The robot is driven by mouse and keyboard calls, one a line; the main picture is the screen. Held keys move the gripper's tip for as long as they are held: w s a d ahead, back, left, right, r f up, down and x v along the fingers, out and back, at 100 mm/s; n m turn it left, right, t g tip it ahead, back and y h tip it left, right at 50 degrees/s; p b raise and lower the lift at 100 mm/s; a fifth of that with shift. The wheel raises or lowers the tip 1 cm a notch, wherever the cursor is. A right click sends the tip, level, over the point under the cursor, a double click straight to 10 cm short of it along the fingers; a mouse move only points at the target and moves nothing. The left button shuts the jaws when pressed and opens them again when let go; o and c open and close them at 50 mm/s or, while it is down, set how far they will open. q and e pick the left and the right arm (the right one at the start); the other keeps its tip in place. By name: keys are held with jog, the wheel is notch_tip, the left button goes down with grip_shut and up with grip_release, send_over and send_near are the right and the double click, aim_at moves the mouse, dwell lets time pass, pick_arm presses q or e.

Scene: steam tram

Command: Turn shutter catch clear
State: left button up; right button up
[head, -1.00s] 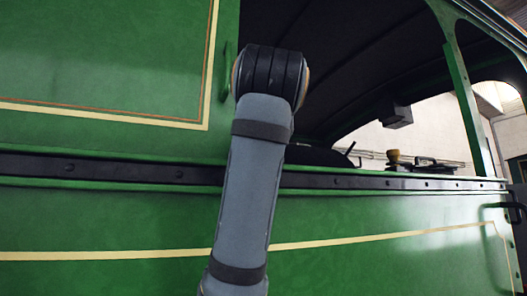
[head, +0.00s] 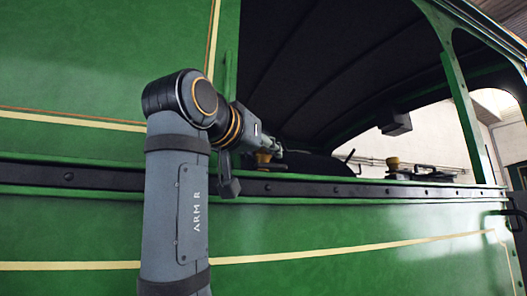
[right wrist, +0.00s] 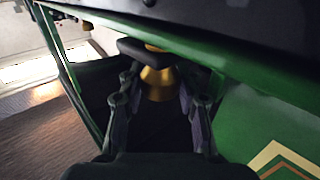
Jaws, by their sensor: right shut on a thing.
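A brass fitting with a black bar handle, which looks like the shutter catch (right wrist: 160,82), is between the fingers of my right gripper (right wrist: 157,92) in the right wrist view. In the head view a bit of its brass (head: 264,158) shows on the window ledge, beside my right gripper (head: 274,150). My right gripper is shut on it; the exact finger contact is partly hidden in shadow. Its handle's turn angle is hard to tell. My left gripper is not in view.
A second brass fitting (head: 393,163) with black parts stands farther right along the ledge. The dark ledge rail (head: 340,191) runs along the green tram side (head: 370,225). A green window post (head: 463,110) and a black side handle (head: 508,212) are at the right.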

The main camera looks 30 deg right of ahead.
jog(key=o, duration=1)
jog(key=shift+o, duration=0.8)
jog(key=shift+s, duration=0.1)
jog(key=shift+s+d, duration=0.1)
jog(key=shift+d, duration=0.05)
jog(key=shift+r, duration=0.1)
